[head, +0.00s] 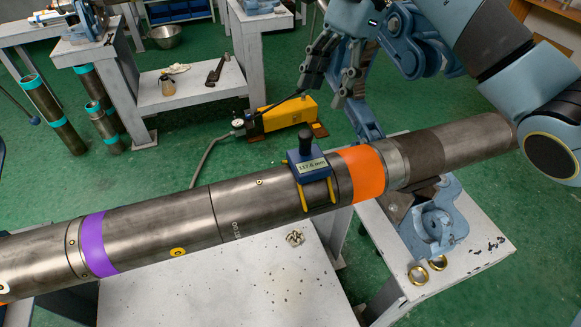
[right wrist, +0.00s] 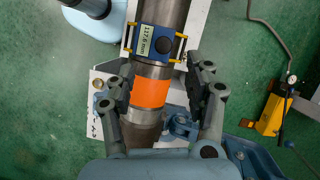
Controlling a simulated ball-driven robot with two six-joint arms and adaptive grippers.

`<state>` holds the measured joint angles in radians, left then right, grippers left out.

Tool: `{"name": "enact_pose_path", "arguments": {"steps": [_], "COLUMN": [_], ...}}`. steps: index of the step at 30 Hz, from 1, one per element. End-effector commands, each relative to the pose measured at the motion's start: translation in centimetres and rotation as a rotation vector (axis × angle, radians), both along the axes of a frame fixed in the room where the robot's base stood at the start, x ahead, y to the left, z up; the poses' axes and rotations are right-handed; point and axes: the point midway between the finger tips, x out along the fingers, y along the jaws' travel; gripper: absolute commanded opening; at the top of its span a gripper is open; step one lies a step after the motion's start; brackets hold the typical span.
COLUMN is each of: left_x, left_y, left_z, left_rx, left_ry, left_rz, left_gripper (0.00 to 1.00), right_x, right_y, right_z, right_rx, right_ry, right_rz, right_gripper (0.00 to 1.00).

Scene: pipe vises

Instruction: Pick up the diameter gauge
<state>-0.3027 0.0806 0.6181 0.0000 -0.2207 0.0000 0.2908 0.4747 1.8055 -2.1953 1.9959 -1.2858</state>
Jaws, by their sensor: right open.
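The diameter gauge (head: 312,168) is a blue block with a black knob on top and a display that seems to read 117.6 mm. It sits astride the long steel pipe (head: 160,230), its yellow legs reaching down the pipe's sides, just left of the orange band. My right gripper (head: 330,72) is open and empty, above and behind the pipe, apart from the gauge. In the right wrist view the gauge (right wrist: 157,42) lies ahead of the open fingers (right wrist: 160,78), with the orange band between them. My left gripper is not in view.
A blue vise (head: 435,225) stands on a white bench under the pipe's right part, with brass rings (head: 428,268) on it. A yellow pump (head: 288,115) with a hose is on the green floor behind. Pipes with teal bands (head: 50,112) stand at left.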

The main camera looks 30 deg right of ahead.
Motion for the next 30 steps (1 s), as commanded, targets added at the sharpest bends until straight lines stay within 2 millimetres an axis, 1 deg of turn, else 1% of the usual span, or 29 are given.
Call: {"name": "enact_pose_path", "arguments": {"steps": [2, 6, 9, 14, 19, 22, 25, 30], "left_x": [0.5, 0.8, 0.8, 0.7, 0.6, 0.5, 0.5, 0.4], "left_y": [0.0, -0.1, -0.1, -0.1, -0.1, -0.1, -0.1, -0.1], "left_z": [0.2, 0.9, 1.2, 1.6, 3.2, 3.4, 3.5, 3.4], "left_rx": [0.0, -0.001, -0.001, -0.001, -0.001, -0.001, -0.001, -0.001], "left_ry": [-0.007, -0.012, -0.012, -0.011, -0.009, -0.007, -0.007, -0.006], "left_rz": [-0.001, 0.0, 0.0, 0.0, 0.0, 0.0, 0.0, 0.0], "left_gripper": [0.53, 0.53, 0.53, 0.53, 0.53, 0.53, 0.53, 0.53], "right_x": [0.2, 0.2, 0.2, 0.2, 0.4, 0.5, 0.5, 0.5], "right_y": [0.5, 1.5, 1.9, 2.3, 3.0, 3.5, 3.8, 3.8], "right_z": [-0.6, -2.7, -4.0, -5.2, -7.5, -9.0, -9.7, -9.9], "right_rx": [0.006, 0.008, 0.008, 0.007, 0.008, 0.008, 0.007, 0.006], "right_ry": [-0.003, -0.001, -0.002, -0.002, 0.001, -0.001, -0.004, -0.005], "right_rz": [0.0, -0.002, -0.002, -0.002, -0.003, -0.003, -0.002, -0.001], "right_gripper": [0.53, 0.53, 0.53, 0.53, 0.53, 0.53, 0.53, 0.53]}}
